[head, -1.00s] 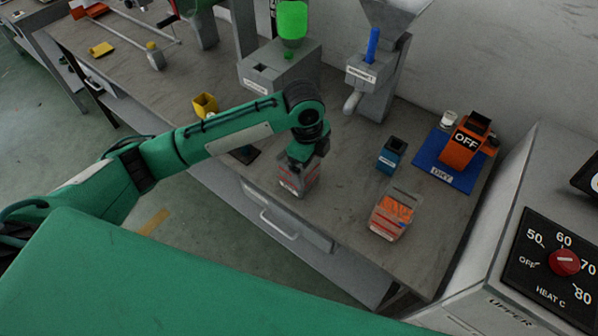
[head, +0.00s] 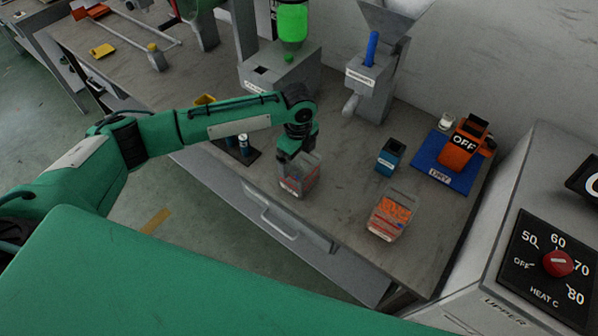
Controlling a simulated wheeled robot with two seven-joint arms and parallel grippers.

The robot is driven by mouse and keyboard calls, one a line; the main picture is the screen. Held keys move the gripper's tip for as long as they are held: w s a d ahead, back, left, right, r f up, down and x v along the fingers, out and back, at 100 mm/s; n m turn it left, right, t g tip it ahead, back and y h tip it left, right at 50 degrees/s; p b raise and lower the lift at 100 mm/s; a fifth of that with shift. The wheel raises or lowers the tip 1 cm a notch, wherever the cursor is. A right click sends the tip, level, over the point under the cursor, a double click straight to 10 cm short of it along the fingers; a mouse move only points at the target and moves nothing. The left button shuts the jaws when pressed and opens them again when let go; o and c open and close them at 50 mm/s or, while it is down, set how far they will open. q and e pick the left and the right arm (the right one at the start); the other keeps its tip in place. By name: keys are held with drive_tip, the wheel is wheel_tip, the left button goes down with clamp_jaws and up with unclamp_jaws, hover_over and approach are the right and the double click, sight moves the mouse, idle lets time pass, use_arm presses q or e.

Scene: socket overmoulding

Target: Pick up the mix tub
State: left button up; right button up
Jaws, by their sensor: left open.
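A clear, open-topped tub (head: 300,179) with a reddish label stands upright near the front edge of the bench. A second clear tub (head: 391,216) holds orange pellets and stands to its right. I cannot read either label, so which is the mix tub is unclear. My left gripper (head: 293,155) is open at the rear left rim of the first tub. I cannot tell whether its fingers straddle the tub wall or touch it. The gripper hides part of that rim. My right gripper is not in view.
An orange box marked OFF (head: 465,150) is on a blue mat (head: 432,172). A grey hopper machine (head: 371,85) stands behind. A heater panel (head: 547,262) borders the right. The bench between the tubs is clear.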

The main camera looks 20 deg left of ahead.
use_arm(q)
wheel_tip(320, 180, down, 4)
drive_tip(key=shift+s+d+f+p, duration=0.1)
drive_tip(key=shift+s+d+p, duration=0.05)
drive_tip(key=shift+p, duration=0.85)
drive_tip(key=shift+f, duration=0.6)
drive_tip(key=c, duration=0.9)
